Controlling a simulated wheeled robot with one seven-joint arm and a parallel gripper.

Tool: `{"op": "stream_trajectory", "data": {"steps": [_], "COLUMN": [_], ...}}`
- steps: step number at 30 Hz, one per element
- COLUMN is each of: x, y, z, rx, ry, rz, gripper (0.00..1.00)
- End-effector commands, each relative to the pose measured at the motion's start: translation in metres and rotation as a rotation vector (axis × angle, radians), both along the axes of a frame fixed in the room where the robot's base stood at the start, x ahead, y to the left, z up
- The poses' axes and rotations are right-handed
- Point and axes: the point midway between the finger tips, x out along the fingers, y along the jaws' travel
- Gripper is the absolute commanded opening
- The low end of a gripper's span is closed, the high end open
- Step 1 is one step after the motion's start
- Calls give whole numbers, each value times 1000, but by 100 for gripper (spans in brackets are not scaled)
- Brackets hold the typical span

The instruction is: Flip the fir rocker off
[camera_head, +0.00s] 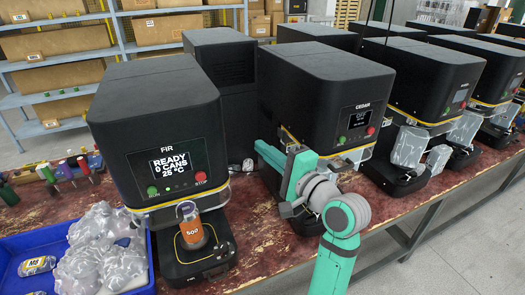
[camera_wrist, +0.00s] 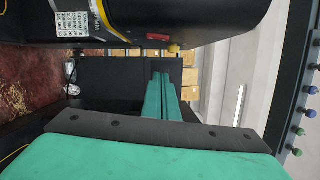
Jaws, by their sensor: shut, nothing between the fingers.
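The black FIR machine (camera_head: 160,125) stands at the left in the head view. Its lit screen (camera_head: 172,163) reads READY, 0 CANS, 25 °C. A green RUN button and a red STOP button (camera_head: 200,177) sit below it. My gripper (camera_head: 262,149) reaches between the FIR and CEDAR machines. In the wrist view my gripper (camera_wrist: 161,76) is shut and empty, its fingers together. A black machine body runs along the top there, seemingly the FIR machine. A small red part (camera_wrist: 157,37), possibly the rocker, shows on it, apart from the fingertips. Its on or off side cannot be read.
An orange can (camera_head: 191,230) stands on FIR's front plate. A blue bin (camera_head: 25,245) of wrapped bundles is at the front left. More machines fill the bench to the right.

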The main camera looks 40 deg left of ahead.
Motion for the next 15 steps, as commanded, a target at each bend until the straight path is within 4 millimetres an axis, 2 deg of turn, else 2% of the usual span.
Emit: {"op": "stream_trajectory", "data": {"steps": [11, 15], "x": [15, -3], "y": [70, 79], "z": [2, 5], "rx": [-1, 0], "ry": [0, -2], "rz": [4, 3], "gripper": [0, 0]}}
